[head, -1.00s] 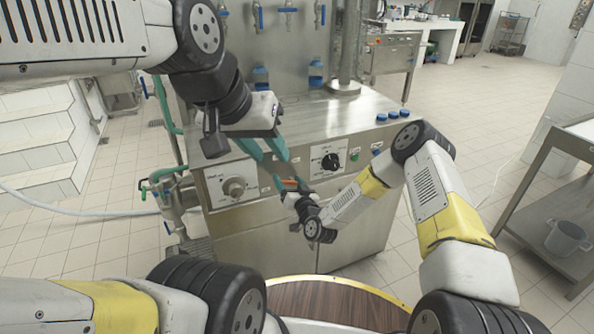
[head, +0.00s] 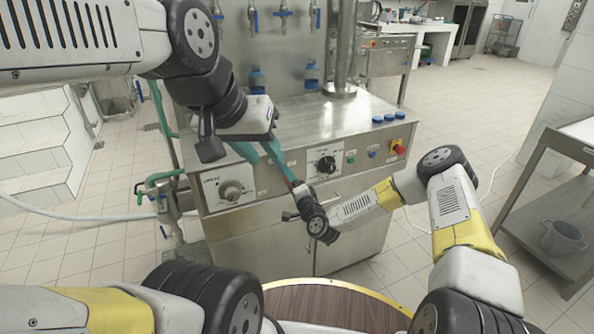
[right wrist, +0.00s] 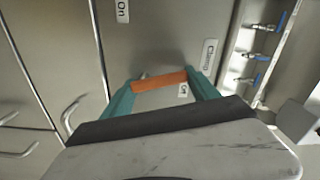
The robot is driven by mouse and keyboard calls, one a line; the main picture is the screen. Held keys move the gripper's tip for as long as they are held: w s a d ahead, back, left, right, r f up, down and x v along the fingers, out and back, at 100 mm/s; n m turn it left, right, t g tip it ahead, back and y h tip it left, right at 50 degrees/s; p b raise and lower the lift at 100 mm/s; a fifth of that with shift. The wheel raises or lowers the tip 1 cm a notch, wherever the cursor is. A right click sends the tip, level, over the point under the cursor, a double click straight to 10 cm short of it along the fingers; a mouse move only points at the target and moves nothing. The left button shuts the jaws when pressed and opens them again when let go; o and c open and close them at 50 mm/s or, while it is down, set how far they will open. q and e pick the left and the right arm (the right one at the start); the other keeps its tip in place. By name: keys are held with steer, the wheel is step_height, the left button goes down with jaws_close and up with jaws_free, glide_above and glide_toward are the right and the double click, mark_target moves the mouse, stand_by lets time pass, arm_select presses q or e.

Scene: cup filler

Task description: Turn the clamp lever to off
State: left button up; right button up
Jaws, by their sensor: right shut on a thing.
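The clamp lever (right wrist: 160,80) is an orange-brown bar in the right wrist view, lying between the teal fingertips of my right gripper (right wrist: 158,92). That gripper is shut on it. An "Off" label (right wrist: 183,90) shows just below the lever's right end, a "Clamp" label (right wrist: 208,56) to the right, and an "On" label (right wrist: 122,11) at upper left. In the head view my right gripper (head: 298,186) is at the machine's front panel, its fingers mostly hidden. My left gripper (head: 262,160) hangs before the panel with its teal fingers apart and seemingly empty, near the right gripper.
The steel machine's front panel carries a left dial (head: 231,190), a black knob (head: 326,164) and a red stop button (head: 398,148). Blue caps (head: 390,116) lie on its top. A steel cart (head: 560,205) stands at right.

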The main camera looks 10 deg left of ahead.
steer(key=shift+w+d+f+m, duration=0.1)
steer(key=shift+d+m, duration=0.05)
steer(key=shift+m, duration=0.6)
steer(key=shift+d+m, duration=0.1)
steer(key=shift+m, duration=0.65)
steer(key=o, duration=1.4)
steer(key=shift+c, duration=0.2)
steer(key=v, duration=0.7)
steer(key=shift+s+d, duration=0.25)
steer(key=shift+s, duration=0.05)
